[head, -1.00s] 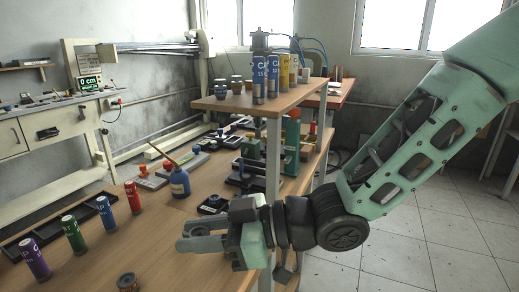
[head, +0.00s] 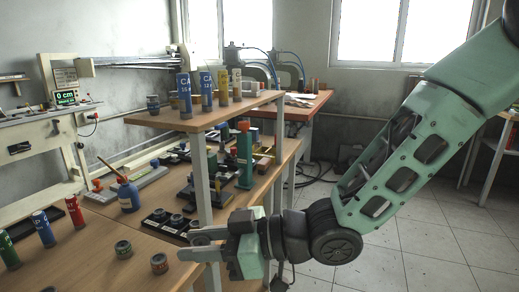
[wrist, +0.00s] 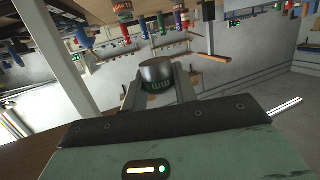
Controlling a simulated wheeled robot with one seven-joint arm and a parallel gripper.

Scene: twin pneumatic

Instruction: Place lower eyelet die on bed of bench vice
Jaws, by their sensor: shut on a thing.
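My gripper (head: 203,246) is shut on a short metal cylinder (wrist: 157,74) with a green band, taken to be the lower eyelet die. In the wrist view its round grey top sits between the fingertips; in the head view the gripper mostly hides it. The gripper is in the air near the right edge of the wooden bench, beside a metal post. A teal upright tool (head: 245,158) with a red top stands farther back on the bench. I cannot tell whether it is the bench vice, and no vice bed shows clearly.
A raised shelf (head: 190,122) on metal posts holds cans. A blue bottle (head: 128,197) stands at left. The tiled floor at right is open.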

